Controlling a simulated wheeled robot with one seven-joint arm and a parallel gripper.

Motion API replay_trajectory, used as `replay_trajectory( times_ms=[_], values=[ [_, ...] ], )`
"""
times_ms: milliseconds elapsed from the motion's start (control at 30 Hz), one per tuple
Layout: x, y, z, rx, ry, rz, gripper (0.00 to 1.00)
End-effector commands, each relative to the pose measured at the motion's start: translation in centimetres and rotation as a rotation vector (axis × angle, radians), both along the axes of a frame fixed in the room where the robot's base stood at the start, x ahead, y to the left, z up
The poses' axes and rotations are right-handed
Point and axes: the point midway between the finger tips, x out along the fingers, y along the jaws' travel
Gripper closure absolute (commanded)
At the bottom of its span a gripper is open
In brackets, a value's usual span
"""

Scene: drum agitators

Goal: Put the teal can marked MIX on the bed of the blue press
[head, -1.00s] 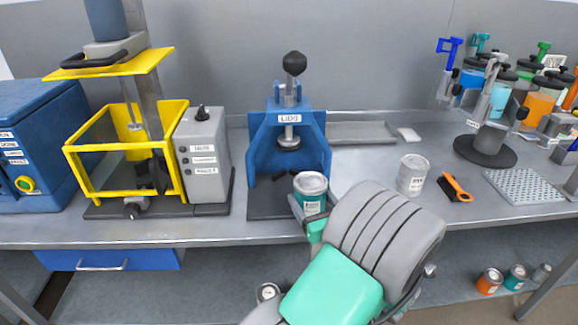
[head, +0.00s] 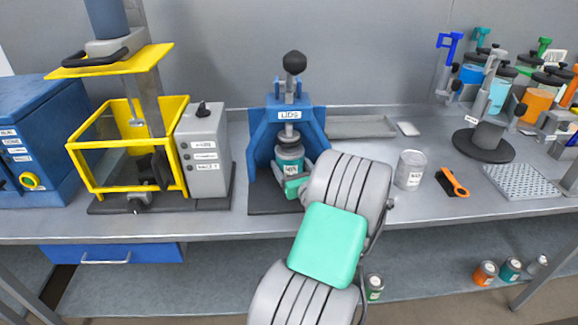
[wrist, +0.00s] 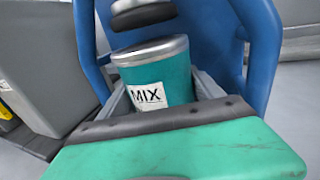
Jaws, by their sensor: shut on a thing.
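The teal can marked MIX (head: 289,158) is upright inside the frame of the blue press (head: 263,138), under its round ram. In the wrist view the can (wrist: 155,75) shows its silver lid and white MIX label, with the press ram (wrist: 142,14) just above the lid. My gripper (head: 292,183) reaches in from the front and is shut on the can; it also shows in the wrist view (wrist: 160,100). The can's base is hidden behind my gripper, so I cannot tell whether it touches the bed. The dark base plate (head: 268,200) of the press shows in front.
A yellow guarded machine (head: 128,150) and its grey control box (head: 205,155) stand left of the press. A shallow tray (head: 360,127) is behind. Several cans sit on the lower shelf.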

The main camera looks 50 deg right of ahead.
Motion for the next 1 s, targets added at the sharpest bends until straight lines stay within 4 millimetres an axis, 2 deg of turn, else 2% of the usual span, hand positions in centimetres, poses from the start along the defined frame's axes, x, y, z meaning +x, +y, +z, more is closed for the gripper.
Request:
replay_trajectory(
  times_ms=[100,267,700,733,1000],
  values=[
    [0.8,-0.4,0.0,-0.001,-0.002,0.001,0.89],
    [0.7,-0.4,-1.2,0.000,-0.001,0.000,0.89],
    [0.7,-0.4,-1.8,-0.002,-0.003,0.000,0.89],
    [0.6,-0.3,-1.9,0.001,-0.001,0.000,0.23],
    [0.6,-0.3,-1.8,0.001,-0.001,0.000,0.03]
  ],
)
